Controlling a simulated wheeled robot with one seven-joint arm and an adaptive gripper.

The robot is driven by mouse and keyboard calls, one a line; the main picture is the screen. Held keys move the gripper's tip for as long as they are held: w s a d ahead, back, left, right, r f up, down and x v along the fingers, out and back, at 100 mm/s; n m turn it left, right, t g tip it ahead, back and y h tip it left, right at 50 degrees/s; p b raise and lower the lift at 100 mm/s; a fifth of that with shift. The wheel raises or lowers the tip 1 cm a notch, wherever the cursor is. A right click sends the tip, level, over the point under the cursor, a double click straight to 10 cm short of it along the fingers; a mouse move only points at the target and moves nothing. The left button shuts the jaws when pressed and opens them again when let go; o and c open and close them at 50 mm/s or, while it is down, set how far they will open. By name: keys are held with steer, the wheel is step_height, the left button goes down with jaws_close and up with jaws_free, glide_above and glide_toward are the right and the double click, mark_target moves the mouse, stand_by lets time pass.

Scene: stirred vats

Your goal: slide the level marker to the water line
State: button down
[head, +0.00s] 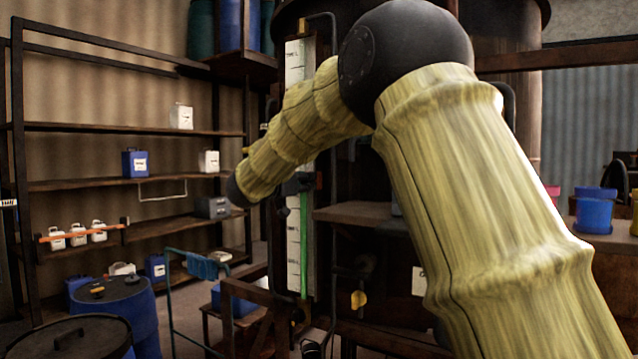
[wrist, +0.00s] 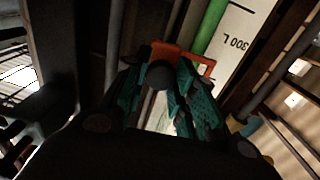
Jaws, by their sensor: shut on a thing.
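The tall white level scale (head: 293,250) stands upright in the head view, with a green liquid column (head: 304,240) along its lower part. In the wrist view the scale (wrist: 243,35) reads "300 L" upside down, beside the green column (wrist: 211,27). The orange level marker (wrist: 203,65) lies across the column there. My gripper (wrist: 160,92) has its teal fingers on both sides of a dark round knob (wrist: 160,74) at the marker and is shut on it. The fingers and my arm hide the column's top, so I cannot tell how the marker sits against the water line.
Dark pipes run close beside the scale, including one (wrist: 284,68) in the wrist view. A shelf rack (head: 120,185) with jugs stands left. Blue drums (head: 125,305) stand at lower left. A yellow valve handle (head: 358,299) sits low, right of the scale. A blue bucket (head: 594,212) stands right.

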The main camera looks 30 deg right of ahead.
steer(key=shift+r, duration=0.25)
steer(key=c, duration=1.2)
jaws_free()
steer(key=shift+o, duration=0.2)
steer(key=v, duration=1.2)
steer(key=shift+f, duration=0.15)
